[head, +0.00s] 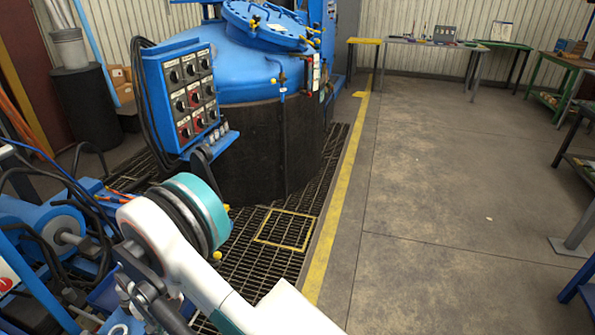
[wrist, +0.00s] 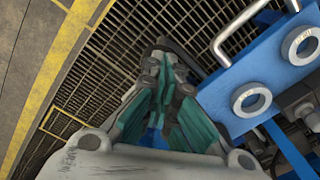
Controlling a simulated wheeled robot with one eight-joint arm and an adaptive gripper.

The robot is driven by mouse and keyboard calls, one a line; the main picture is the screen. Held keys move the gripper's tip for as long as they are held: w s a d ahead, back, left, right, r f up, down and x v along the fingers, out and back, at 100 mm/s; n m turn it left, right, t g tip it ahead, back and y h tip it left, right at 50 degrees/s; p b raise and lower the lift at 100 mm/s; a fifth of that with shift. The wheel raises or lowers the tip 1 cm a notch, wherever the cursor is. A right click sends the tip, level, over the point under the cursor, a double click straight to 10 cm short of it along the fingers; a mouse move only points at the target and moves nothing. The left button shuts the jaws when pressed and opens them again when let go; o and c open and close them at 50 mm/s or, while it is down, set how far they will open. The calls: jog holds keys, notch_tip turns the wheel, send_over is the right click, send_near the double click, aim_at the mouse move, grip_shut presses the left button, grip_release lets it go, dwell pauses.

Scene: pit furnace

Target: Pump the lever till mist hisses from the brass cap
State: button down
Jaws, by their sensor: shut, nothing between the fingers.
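My gripper (wrist: 160,55) has its teal-lined fingers drawn together, with nothing between them, above the floor grating in the wrist view. A bent pale metal bar (wrist: 228,38) stands to the right of the fingertips, apart from them in the picture. I cannot tell whether it is the lever. Beside it is a blue plate (wrist: 228,120) with two grey metal rings. In the head view my arm crosses the lower left and hides part of the blue machinery (head: 42,228). I cannot make out the brass cap or any mist.
A blue furnace vessel (head: 235,70) rises from the grating (head: 262,262) at the upper left. A control box (head: 185,95) with several knobs stands before it. Cables and hoses crowd the left side. The concrete floor (head: 440,190) on the right is open, with benches beyond.

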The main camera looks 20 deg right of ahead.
jog(key=r, duration=0.3)
jog(key=shift+w+a+r+p, duration=0.1)
jog(key=shift+w+a+p, duration=0.15)
jog(key=shift+p, duration=0.1)
jog(key=shift+f, duration=0.2)
notch_tip(320, 180, down, 10)
jog(key=s+d+b, duration=0.2)
jog(key=b, duration=0.2)
jog(key=r+p, duration=0.1)
jog(key=r, duration=0.2)
jog(key=w+a+r+p, duration=0.1)
jog(key=r, duration=0.3)
jog(key=w+a+r+p, duration=0.1)
jog(key=r+p, duration=0.1)
jog(key=r, duration=0.1)
jog(key=shift+r, duration=0.2)
jog(key=shift+r, duration=0.1)
dwell(0.7)
